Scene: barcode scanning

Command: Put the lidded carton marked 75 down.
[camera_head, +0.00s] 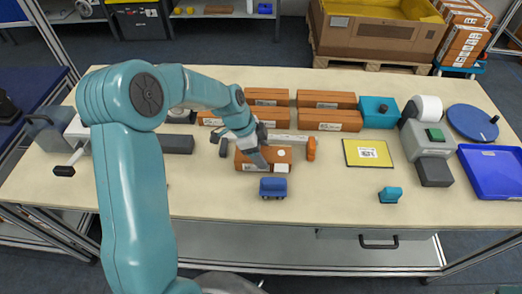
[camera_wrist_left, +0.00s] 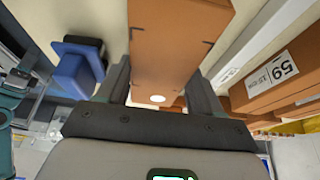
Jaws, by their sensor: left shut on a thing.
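My left gripper (camera_head: 258,158) is shut on a brown carton (camera_head: 284,160) above the front middle of the table. The carton also shows in the left wrist view (camera_wrist_left: 172,40), between the two fingers. A white round spot is on it; no number can be read on it, and part of it is hidden by the gripper. Whether its underside touches the table I cannot tell. Several similar brown cartons (camera_head: 328,120) stand in rows behind it. One marked 59 shows in the left wrist view (camera_wrist_left: 280,80). My right gripper is not in view.
A blue block-like object (camera_head: 273,187) lies just in front of the held carton. A yellow-edged mat (camera_head: 367,153) with a label lies to the right, with a small teal device (camera_head: 390,194) in front. A scanner-like grey machine (camera_head: 428,140) and blue tray (camera_head: 492,172) stand far right.

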